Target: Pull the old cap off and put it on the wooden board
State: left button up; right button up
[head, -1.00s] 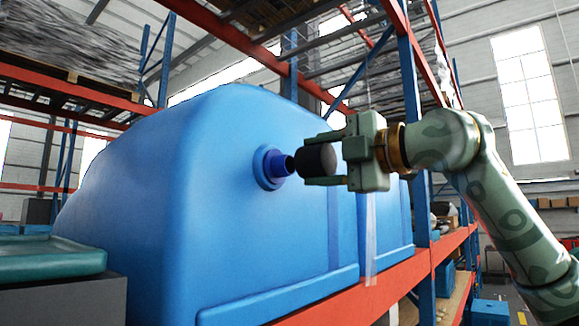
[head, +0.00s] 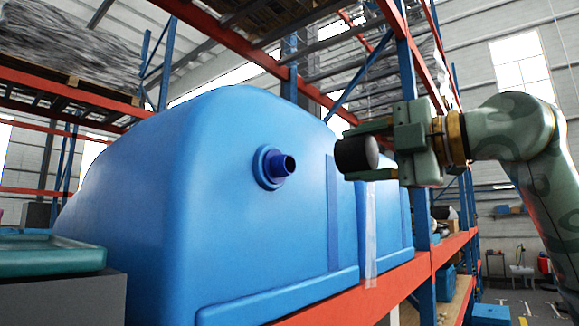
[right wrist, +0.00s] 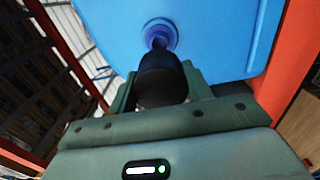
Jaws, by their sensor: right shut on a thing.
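The old cap (head: 357,154) is a black cylinder held between the fingers of my right gripper (head: 372,153). It is off the tank's blue spout (head: 287,165), with a clear gap between them in the head view. The spout stands bare on the blue tank (head: 230,220). In the right wrist view the cap (right wrist: 162,80) sits between the green fingers, with the spout (right wrist: 160,36) beyond it. My left gripper is not in view. I cannot see the wooden board for certain.
Red shelf beams (head: 330,300) and blue uprights (head: 409,90) surround the tank. A teal tray (head: 50,258) on a grey block is at the left. Open air lies between the tank front and my right arm.

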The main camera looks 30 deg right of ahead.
jog(key=p+v, duration=0.2)
jog(key=v, duration=1.3)
jog(key=shift+s, duration=0.15)
